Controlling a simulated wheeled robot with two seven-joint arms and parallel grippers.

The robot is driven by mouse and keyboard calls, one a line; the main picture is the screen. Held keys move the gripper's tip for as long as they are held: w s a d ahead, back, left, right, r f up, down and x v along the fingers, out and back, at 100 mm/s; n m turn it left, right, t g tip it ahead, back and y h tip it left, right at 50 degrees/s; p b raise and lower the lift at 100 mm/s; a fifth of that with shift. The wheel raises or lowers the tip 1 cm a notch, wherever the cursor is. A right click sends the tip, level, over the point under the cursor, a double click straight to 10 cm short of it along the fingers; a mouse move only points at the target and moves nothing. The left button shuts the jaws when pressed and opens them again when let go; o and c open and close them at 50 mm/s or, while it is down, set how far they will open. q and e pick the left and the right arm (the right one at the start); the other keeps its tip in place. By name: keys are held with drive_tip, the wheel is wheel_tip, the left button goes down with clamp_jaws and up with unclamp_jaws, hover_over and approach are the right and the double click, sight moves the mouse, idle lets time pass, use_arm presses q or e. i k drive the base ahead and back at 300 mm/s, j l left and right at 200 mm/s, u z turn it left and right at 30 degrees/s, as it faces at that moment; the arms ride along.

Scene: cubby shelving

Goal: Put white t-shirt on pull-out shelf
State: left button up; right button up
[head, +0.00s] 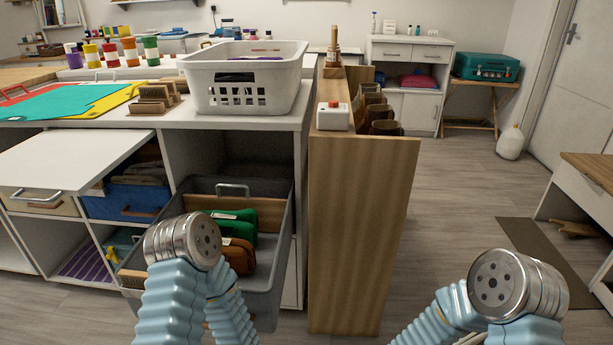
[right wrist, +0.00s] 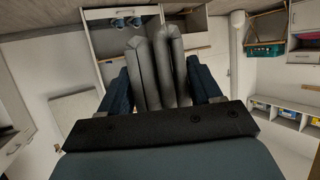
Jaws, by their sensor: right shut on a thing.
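My right gripper (right wrist: 160,82) shows in the right wrist view, with a dark blue finger on each side. It is shut on a folded cloth (right wrist: 142,72), which looks grey here; I take it for the white t-shirt. The cloth stands out beyond the fingers in upright folds. In the head view the pull-out shelf (head: 75,158) is a white board with a metal handle, drawn out of the cubby unit at the left. Its visible top is bare. Both my arms show at the bottom of the head view, but neither gripper does.
A grey bin (head: 265,280) with green and brown bundles stands pulled out below. A white basket (head: 245,85) and coloured sheets (head: 75,102) lie on the unit's top. A wooden panel (head: 360,230) stands at its right.

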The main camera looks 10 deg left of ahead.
sight(52, 151)
drive_tip(key=k+j, duration=0.1)
drive_tip(key=j, duration=0.4)
drive_tip(key=k+j, duration=0.1)
drive_tip(key=j, duration=0.4)
drive_tip(key=k+j+z, duration=0.1)
drive_tip(key=j, duration=0.85)
drive_tip(key=k+j+z, duration=0.1)
drive_tip(key=j, duration=0.4)
drive_tip(key=k+j, duration=0.1)
drive_tip(key=j, duration=0.35)
drive_tip(key=j+z, duration=0.1)
drive_tip(key=j, duration=0.35)
drive_tip(key=k+j, duration=0.15)
drive_tip(key=j, duration=0.3)
drive_tip(key=k+j+z, duration=0.1)
drive_tip(key=j, duration=0.35)
